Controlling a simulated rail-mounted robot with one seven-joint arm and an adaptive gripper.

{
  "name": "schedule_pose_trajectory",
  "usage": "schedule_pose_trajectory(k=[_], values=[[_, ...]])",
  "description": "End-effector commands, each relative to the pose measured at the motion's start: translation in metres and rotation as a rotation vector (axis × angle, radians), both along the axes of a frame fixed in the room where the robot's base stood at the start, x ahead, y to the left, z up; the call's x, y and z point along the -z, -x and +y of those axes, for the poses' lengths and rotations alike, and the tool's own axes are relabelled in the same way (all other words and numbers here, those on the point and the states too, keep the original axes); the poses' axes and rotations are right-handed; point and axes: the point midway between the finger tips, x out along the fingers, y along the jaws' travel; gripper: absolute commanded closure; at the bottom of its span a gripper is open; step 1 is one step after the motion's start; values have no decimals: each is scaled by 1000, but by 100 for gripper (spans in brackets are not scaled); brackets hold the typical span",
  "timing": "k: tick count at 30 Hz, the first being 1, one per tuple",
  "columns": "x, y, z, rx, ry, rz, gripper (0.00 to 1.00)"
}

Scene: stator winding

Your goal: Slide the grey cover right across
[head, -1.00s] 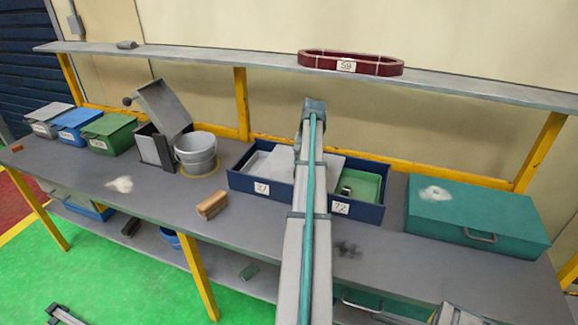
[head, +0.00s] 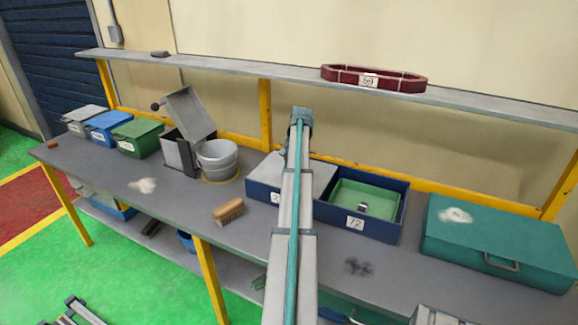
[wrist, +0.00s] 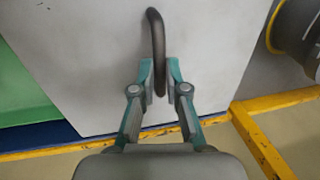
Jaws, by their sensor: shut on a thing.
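The grey cover (head: 320,175) lies flat over the left part of the blue two-part box (head: 375,234) in the head view. Its pale face (wrist: 90,60) fills most of the wrist view, with a dark curved handle (wrist: 155,30) standing on it. My gripper (wrist: 161,75) is shut on this handle. In the head view my arm crosses in front of the cover and hides my gripper and the handle. The right compartment is open and shows a green interior (head: 345,205) with a small metallic piece (head: 362,207) in it.
A grey bucket (head: 217,160) stands left of the box. A wooden block (head: 229,211) lies in front of it. A teal case (head: 490,240) stands to the right. A shelf (head: 220,67) with a dark red ring (head: 345,77) runs above the bench. Yellow posts (head: 265,115) stand behind.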

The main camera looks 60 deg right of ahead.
Motion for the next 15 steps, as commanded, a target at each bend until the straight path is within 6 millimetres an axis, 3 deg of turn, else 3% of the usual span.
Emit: schedule_pose_trajectory(k=[1,5,15], values=[[-1,-3,-1,1,3,-5,82],[-1,-2,-1,0,2,-4,62],[-2,-1,-1,0,2,-3,62]])
